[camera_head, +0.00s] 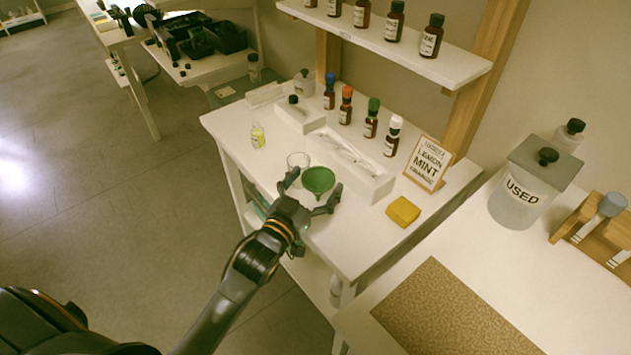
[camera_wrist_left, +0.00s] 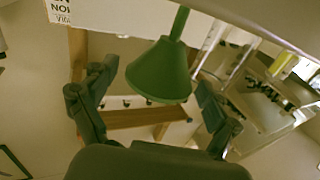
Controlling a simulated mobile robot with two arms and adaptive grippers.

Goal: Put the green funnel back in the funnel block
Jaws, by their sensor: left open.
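The green funnel (camera_head: 318,180) is at the front of the white table, with its wide mouth up. In the left wrist view the funnel (camera_wrist_left: 160,72) shows its cone and stem, the picture being turned over; I cannot tell what the stem's tip rests in. My left gripper (camera_head: 313,188) is open, with its fingers spread on either side of the funnel; both fingers (camera_wrist_left: 150,100) look apart from it. A white block (camera_head: 300,120) with a dark-topped item stands behind; I cannot tell whether it is the funnel block. My right gripper is not in view.
A lemon mint sign (camera_head: 428,163) and bottles with coloured caps (camera_head: 370,120) stand behind.

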